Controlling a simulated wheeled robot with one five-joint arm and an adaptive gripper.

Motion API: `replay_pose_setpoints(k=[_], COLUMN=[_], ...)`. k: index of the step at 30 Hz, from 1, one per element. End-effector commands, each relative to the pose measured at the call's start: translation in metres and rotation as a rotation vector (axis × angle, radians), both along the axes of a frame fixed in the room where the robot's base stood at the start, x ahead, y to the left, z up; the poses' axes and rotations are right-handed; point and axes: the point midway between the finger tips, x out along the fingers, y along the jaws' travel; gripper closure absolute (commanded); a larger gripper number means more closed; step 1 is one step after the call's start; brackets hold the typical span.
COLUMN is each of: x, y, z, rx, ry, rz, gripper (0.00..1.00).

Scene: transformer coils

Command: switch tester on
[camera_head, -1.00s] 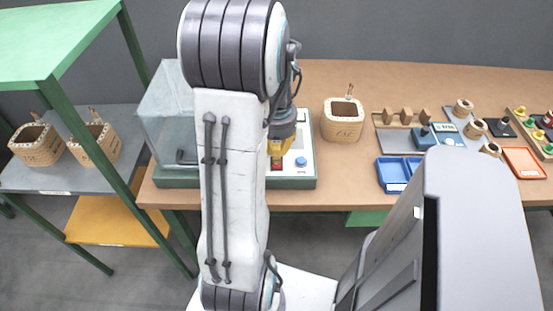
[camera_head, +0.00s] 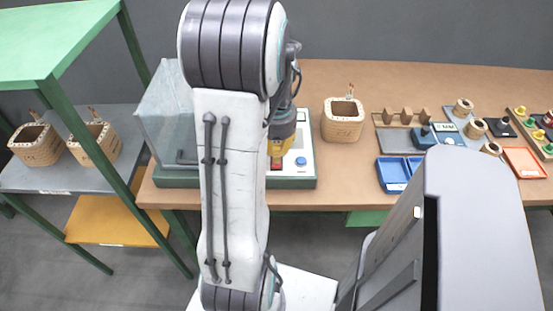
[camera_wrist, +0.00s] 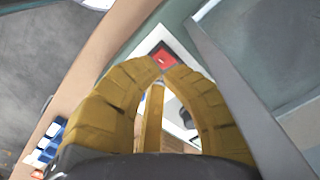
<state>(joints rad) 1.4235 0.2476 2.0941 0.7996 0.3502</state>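The tester (camera_head: 306,182) stands on the table behind my arm, with a green base, a light panel and a clear box-like cover (camera_head: 167,108) on its left. A red switch (camera_head: 275,167) and a blue button (camera_head: 301,161) show on the panel. My gripper (camera_head: 277,154) points down just above the red switch and partly hides it. In the wrist view the yellow fingertips (camera_wrist: 164,65) meet with nothing seen between them, and the red switch (camera_wrist: 165,57) shows just beyond them. I cannot tell whether they touch it. The switch's position is unclear.
A wooden coil box (camera_head: 342,121) stands right of the tester. Blue trays (camera_head: 393,176), coils and an orange tray (camera_head: 524,162) lie farther right. A shelf (camera_head: 55,177) with two similar coil boxes is at the left.

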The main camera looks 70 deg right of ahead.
Motion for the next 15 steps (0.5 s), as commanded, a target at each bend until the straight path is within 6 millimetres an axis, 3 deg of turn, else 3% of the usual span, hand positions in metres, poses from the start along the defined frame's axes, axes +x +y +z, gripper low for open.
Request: replay_pose_setpoints(k=[15], x=[0.0000], y=[0.0001], z=[-0.0077], rx=[0.001], ry=[0.000], rz=[0.000], gripper=[1.00])
